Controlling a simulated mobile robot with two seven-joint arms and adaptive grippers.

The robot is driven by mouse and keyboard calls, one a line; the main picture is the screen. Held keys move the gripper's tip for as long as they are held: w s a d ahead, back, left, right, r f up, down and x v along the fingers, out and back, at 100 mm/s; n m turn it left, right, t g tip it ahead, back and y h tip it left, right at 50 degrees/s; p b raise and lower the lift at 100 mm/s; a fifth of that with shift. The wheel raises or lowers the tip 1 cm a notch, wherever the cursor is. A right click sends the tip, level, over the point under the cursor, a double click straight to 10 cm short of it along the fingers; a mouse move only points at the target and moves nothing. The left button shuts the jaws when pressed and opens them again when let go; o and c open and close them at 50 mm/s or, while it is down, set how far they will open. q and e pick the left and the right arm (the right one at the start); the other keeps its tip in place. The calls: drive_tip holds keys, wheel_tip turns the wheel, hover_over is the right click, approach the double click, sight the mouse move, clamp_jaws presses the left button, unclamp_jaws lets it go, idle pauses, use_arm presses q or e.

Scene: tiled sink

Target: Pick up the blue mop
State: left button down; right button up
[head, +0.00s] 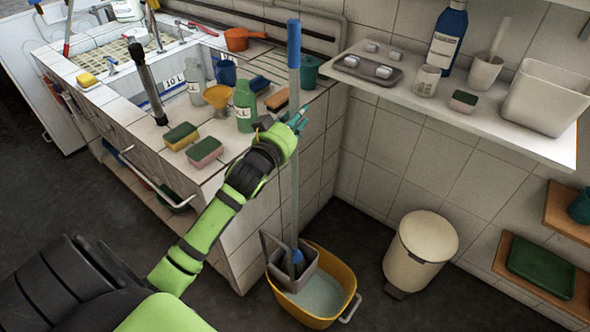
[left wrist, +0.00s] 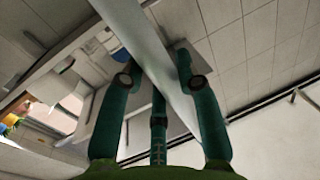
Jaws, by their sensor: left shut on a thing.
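The blue mop stands upright in the head view, with a blue grip (head: 294,45) at the top of a pale pole and a blue lower end in a yellow bucket (head: 350,277). My left gripper (head: 298,121) is at the pole below the blue grip, beside the counter corner. In the left wrist view the pale pole (left wrist: 160,55) runs diagonally between the teal fingers of my left gripper (left wrist: 158,75), which is shut on it. My right gripper is not in view.
A grey wringer (head: 275,265) sits in the bucket, which holds pale liquid. A cream bin (head: 424,245) stands to the right. Sponges (head: 180,136) and bottles (head: 245,105) crowd the tiled counter. A wall shelf (head: 480,125) holds containers. Floor is clear in front.

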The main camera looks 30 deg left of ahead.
use_arm(q)
drive_tip(key=shift+r, duration=0.15)
wheel_tip(320, 180, up, 28)
hover_over(297, 17)
drive_tip(key=shift+p, duration=0.4)
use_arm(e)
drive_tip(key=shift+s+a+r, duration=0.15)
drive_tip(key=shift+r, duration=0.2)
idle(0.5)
